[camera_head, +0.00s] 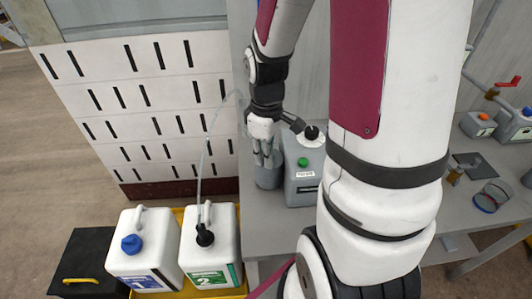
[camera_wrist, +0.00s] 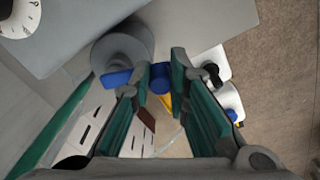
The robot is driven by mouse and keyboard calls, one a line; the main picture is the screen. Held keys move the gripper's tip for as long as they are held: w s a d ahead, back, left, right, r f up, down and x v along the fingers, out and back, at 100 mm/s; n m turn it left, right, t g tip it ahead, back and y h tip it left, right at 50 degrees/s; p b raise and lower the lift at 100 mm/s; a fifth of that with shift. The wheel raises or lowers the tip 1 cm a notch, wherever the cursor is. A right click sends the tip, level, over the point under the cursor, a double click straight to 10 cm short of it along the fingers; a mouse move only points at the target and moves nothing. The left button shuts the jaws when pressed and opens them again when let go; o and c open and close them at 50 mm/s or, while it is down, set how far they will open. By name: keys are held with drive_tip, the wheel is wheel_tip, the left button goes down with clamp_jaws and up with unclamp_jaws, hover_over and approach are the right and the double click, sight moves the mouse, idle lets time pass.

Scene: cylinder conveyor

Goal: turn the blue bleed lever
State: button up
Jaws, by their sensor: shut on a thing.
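The blue bleed lever (camera_wrist: 160,77) shows in the wrist view between my fingertips, and another blue piece (camera_wrist: 116,79) shows just left of the left finger. My gripper (camera_wrist: 162,76) is shut on the lever. A grey round body (camera_wrist: 122,48) lies right behind the blue parts. In the head view, my gripper (camera_head: 263,154) points down over a grey cylinder (camera_head: 268,176) beside a grey box (camera_head: 302,188) with a green button (camera_head: 303,161). The lever is hidden there by my gripper.
A white jug with a blue cap (camera_head: 140,255) and another with a black cap and hose (camera_head: 209,255) stand in a yellow tray at the lower left, beside a black box (camera_head: 80,262). The slotted panel (camera_head: 140,100) is left of the bench. A red valve handle (camera_head: 508,82) is far right.

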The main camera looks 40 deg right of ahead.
drive_tip(key=shift+s+d+f+p, duration=0.15)
drive_tip(key=shift+s+d, duration=0.1)
drive_tip(key=shift+s, duration=0.15)
drive_tip(key=shift+s+d+f+p, duration=0.1)
drive_tip(key=shift+s+d+p, duration=0.1)
drive_tip(key=shift+s, duration=0.15)
drive_tip(key=shift+s+d, duration=0.1)
drive_tip(key=shift+d, duration=0.05)
drive_tip(key=o, duration=0.8)
drive_tip(key=shift+d, duration=0.15)
drive_tip(key=o, duration=1.1)
drive_tip(key=shift+c, duration=0.2)
drive_tip(key=shift+r, duration=0.15)
drive_tip(key=r+p, duration=0.3)
drive_tip(key=r, duration=0.2)
drive_tip(key=shift+w+p, duration=0.2)
drive_tip(key=shift+p, duration=0.1)
